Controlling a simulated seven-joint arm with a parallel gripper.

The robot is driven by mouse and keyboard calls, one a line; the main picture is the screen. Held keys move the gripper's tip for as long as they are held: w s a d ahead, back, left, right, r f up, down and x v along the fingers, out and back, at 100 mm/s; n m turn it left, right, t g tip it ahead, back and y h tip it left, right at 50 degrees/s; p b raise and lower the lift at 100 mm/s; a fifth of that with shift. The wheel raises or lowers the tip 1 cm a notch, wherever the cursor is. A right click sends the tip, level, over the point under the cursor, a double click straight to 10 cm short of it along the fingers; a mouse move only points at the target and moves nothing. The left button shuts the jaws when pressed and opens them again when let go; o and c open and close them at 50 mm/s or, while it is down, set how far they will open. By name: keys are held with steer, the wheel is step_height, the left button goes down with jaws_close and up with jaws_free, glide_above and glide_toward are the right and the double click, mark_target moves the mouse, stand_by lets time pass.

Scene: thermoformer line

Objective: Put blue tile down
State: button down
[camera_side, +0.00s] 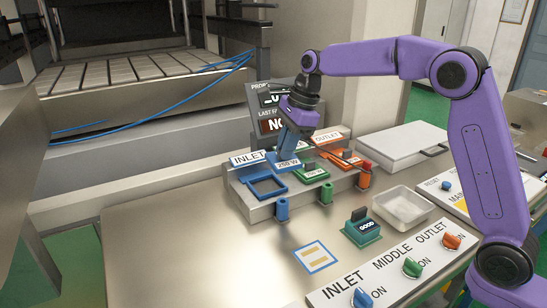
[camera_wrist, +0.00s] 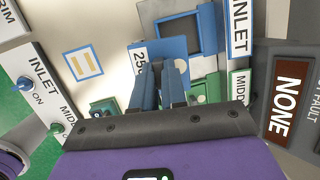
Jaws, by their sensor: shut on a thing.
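My gripper (camera_side: 287,146) is shut on the blue tile (camera_side: 288,165), which has a white label reading 250 W. In the side view the tile is over the sloped rack, between the blue INLET frame (camera_side: 268,187) and the green slot (camera_side: 312,176). I cannot tell whether it touches the rack. The wrist view shows the tile (camera_wrist: 172,47) at my fingertips (camera_wrist: 165,70), with its label partly hidden by a finger. The blue frame (camera_wrist: 193,40) is beside it, with a dark opening and no tile in it.
A blue-outlined square with yellowish bars (camera_side: 316,257) lies on the bare steel table to the front. A knob panel (camera_side: 395,268) is in front.

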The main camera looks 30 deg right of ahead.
steer(key=s+d+r, duration=0.2)
steer(key=s+r, duration=0.1)
steer(key=s, duration=0.5)
steer(key=s+d, duration=0.7)
steer(key=d, duration=0.6)
steer(key=s+d+f+g, duration=0.1)
steer(key=s+d+f, duration=0.1)
steer(key=s+d, duration=0.35)
steer(key=s+d+f+g, duration=0.1)
steer(key=s+d+f, duration=0.15)
steer(key=s, duration=0.65)
glide_toward(398, 214)
steer(key=shift+s+a+f+n, duration=0.1)
steer(key=shift+s+a+n, duration=0.2)
steer(key=shift+s+a, duration=0.25)
steer(key=shift+w+d+f, duration=0.1)
steer(key=shift+w+f, duration=0.4)
steer(key=shift+f, duration=0.1)
steer(key=shift+d+x, duration=0.2)
steer(key=shift+x, duration=0.55)
steer(key=shift+d+x, duration=0.15)
steer(key=shift+x, duration=0.55)
steer(key=shift+f, duration=0.25)
